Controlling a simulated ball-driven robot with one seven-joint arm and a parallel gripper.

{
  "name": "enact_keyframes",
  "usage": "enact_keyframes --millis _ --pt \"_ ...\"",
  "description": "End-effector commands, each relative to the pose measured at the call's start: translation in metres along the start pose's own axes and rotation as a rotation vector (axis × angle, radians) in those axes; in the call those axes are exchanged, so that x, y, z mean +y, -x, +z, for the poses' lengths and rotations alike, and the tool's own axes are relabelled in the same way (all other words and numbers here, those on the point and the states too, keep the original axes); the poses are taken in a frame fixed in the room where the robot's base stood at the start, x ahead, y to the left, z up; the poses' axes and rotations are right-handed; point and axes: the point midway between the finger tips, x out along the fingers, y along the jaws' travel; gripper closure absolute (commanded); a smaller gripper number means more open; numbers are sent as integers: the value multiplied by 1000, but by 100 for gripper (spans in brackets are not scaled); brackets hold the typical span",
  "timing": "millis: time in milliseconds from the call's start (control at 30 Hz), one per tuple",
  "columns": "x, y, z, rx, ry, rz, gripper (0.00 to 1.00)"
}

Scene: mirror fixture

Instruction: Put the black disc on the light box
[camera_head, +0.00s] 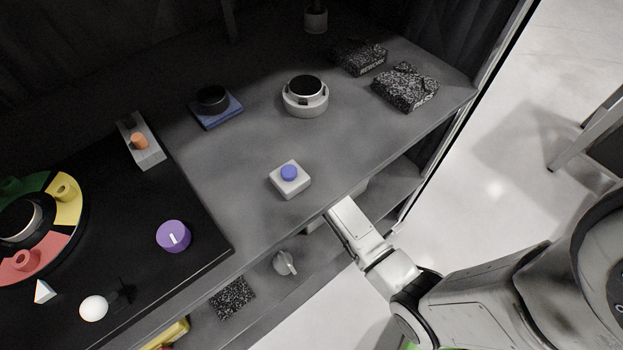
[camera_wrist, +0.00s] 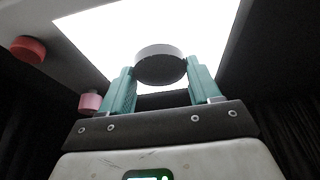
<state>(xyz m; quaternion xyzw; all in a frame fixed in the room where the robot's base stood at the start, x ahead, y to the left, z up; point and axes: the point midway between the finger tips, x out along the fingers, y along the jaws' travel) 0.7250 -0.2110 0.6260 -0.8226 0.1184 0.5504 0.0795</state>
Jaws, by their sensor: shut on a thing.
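In the wrist view my gripper (camera_wrist: 162,72) has two teal fingers, shut on the black disc (camera_wrist: 160,66), one at each side. The disc has a dark face and a grey rim. Behind it is the light box (camera_wrist: 100,35), a bright white glowing panel, and the disc overlaps its lower middle. I cannot tell whether the disc touches the panel. In the head view my arm reaches in below the front edge of the upper shelf, and my gripper, the held disc and the light box are hidden there.
In the wrist view a red disc (camera_wrist: 28,49) and a pink cylinder (camera_wrist: 90,102) are left of the fingers. In the head view the upper shelf (camera_head: 235,215) is above my gripper. A grey knob (camera_head: 284,263) and a speckled pad (camera_head: 232,297) are below it.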

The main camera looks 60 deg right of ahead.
Motion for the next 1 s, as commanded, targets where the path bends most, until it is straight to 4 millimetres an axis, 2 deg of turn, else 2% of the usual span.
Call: enact_keyframes --millis 367,400,633,867,1000 --pt "0 -3 0 3 1 0 100" --pt "0 -3 0 3 1 0 35" --pt "0 -2 0 3 1 0 13" --pt "0 -2 0 3 1 0 12" --pt "0 5 -1 4 1 0 12"
